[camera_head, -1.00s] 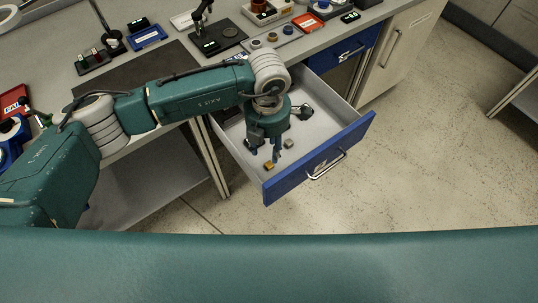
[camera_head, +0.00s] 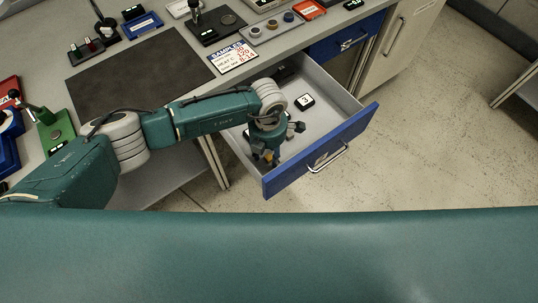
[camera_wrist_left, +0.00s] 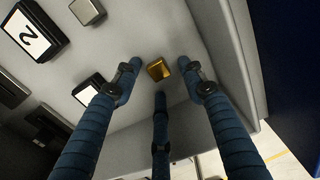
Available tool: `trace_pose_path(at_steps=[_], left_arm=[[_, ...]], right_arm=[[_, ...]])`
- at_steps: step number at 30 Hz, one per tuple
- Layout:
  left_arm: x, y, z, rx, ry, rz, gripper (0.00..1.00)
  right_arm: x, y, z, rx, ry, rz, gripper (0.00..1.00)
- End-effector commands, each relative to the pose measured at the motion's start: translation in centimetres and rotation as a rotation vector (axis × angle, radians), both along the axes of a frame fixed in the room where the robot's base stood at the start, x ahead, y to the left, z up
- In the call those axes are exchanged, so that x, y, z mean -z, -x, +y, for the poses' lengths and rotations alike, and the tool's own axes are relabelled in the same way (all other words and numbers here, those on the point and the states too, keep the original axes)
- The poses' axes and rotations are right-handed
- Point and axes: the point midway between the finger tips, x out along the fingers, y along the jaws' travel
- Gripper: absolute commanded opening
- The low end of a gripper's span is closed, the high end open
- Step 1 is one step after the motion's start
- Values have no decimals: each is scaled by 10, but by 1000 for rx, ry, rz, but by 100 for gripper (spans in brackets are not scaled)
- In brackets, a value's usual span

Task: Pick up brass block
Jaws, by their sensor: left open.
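The brass block (camera_wrist_left: 158,69) is a small golden cube on the light floor of the open drawer (camera_head: 333,118). In the left wrist view it lies between and just beyond the spread blue fingertips of my left gripper (camera_wrist_left: 158,78), close to the drawer wall. My left gripper is open and nothing is held in it. In the head view the left gripper (camera_head: 266,157) points down inside the drawer near its front left corner. It mostly hides the block there; a small yellowish patch shows among the fingers. My right gripper is not in view.
The blue drawer front (camera_head: 322,152) and the grey side walls stand close around the gripper. A tile marked 3 (camera_head: 305,101) lies further back. The samples sign (camera_head: 232,57) is on the bench.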

Motion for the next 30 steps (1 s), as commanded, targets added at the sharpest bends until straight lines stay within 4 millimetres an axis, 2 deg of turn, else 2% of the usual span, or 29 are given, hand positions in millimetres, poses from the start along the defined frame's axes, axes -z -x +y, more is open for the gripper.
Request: trace_pose_path(at_steps=[3, 10, 16, 17, 30], left_arm=[[9, 1, -1, 1, 1, 1, 41], [11, 0, 0, 1, 1, -1, 41], [10, 0, 0, 1, 1, -1, 2], [10, 0, 0, 1, 1, -1, 0], [4, -1, 0, 0, 2, -1, 0]], right_arm=[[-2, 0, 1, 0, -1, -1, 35], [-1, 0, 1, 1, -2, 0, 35], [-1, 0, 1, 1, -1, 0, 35], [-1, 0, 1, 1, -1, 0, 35], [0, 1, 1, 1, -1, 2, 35]])
